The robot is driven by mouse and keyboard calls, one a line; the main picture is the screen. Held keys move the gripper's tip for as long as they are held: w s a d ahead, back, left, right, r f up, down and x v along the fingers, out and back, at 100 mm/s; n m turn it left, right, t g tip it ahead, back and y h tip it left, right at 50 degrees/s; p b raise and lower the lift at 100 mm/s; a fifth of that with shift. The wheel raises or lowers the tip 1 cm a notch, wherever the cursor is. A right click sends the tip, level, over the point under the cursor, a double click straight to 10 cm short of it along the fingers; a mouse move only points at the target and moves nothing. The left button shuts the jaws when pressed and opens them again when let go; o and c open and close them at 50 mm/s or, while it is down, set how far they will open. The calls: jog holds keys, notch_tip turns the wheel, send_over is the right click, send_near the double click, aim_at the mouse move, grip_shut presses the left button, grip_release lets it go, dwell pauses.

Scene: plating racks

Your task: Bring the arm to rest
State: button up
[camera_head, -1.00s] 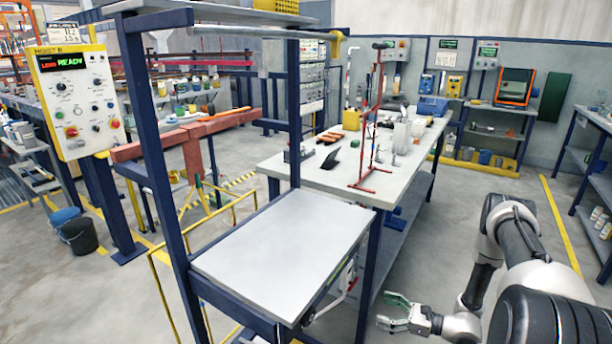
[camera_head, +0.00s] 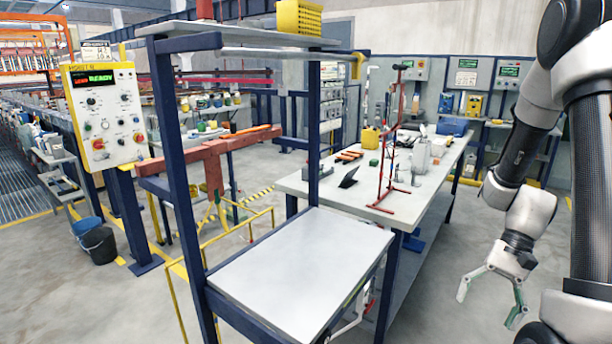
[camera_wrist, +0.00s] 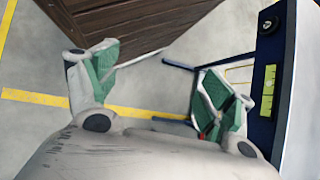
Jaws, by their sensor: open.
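My gripper (camera_head: 490,300) hangs at the lower right of the head view, below my folded arm, with its fingers pointing down. Its two green-padded fingers are spread wide and nothing is between them. In the wrist view my gripper (camera_wrist: 158,90) also shows open and empty, above the grey floor. It is apart from the white-topped workbench (camera_head: 420,190), which stands to its left.
A blue frame with a bare white shelf (camera_head: 300,275) stands at front centre. A red rack stand (camera_head: 388,150) is on the workbench. A control panel (camera_head: 103,115) is at left. In the wrist view a dark slatted surface (camera_wrist: 140,25) and a blue post (camera_wrist: 272,80) lie near my fingers.

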jog(key=s+r+n+t+h, duration=0.3)
jog(key=r+t, duration=0.1)
jog(key=r, duration=0.7)
jog(key=s+a+r+n+t+h, duration=0.1)
jog(key=s+r+n+t+h, duration=0.1)
jog(key=r, duration=1)
jog(key=s+n+t, duration=0.1)
jog(key=n+t, duration=0.1)
jog(key=t, duration=0.1)
jog(key=shift+s+a+h, duration=0.3)
jog(key=shift+s+h, duration=0.1)
jog(key=shift+r, duration=0.1)
